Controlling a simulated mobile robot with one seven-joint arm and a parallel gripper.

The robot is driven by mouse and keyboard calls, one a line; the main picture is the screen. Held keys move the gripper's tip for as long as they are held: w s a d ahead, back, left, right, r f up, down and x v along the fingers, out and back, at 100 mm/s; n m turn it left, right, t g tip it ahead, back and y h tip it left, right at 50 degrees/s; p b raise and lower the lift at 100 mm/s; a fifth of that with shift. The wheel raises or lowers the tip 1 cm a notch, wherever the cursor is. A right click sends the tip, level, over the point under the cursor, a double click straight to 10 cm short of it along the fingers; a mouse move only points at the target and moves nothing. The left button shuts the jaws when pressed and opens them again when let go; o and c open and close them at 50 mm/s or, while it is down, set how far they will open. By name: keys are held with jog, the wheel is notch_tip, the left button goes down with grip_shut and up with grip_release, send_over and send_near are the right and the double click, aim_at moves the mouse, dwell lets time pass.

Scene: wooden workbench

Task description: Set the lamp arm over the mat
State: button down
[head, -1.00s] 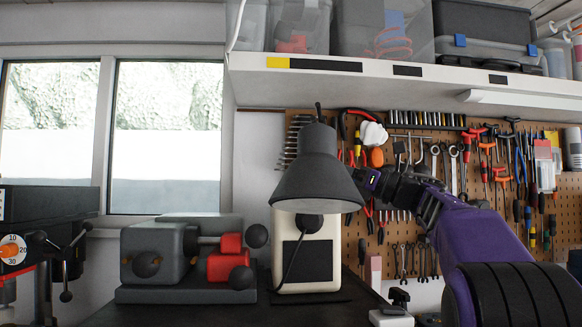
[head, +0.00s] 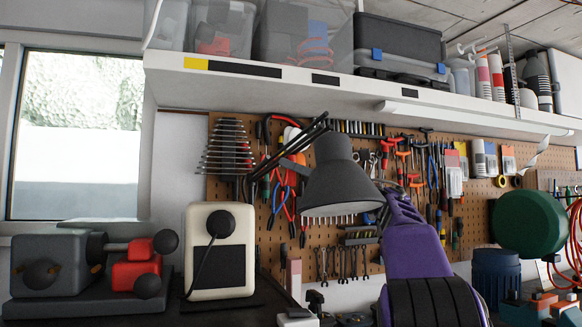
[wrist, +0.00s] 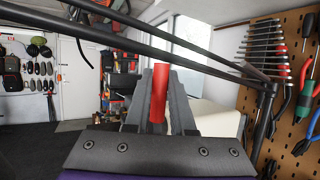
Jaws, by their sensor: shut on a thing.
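The desk lamp's grey cone-shaped shade (head: 341,188) hangs in front of the pegboard in the head view, its open side down. Its thin dark lamp arm (head: 285,152) slants down to the left behind it. The dark rods of the lamp arm (wrist: 150,42) also cross the top of the wrist view. My gripper (wrist: 161,78) is shut on a red grip (wrist: 159,95), which stands between the two grey fingers. In the head view my purple arm reaches up to the shade's right side, and the fingers are hidden there. I cannot make out the mat.
A white box with a black panel (head: 220,245) stands left of the lamp. A grey machine with red parts (head: 90,265) is farther left. The shelf (head: 330,85) with bins runs above. The tool pegboard (head: 470,215) is behind. A green round object (head: 528,222) is at right.

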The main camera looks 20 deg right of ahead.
jog(key=shift+r, duration=0.15)
jog(key=c, duration=0.8)
grip_release()
jog(key=shift+w, duration=0.1)
jog(key=shift+o, duration=0.2)
jog(key=b+v, duration=0.2)
jog(key=v, duration=1.5)
jog(key=shift+d, duration=0.1)
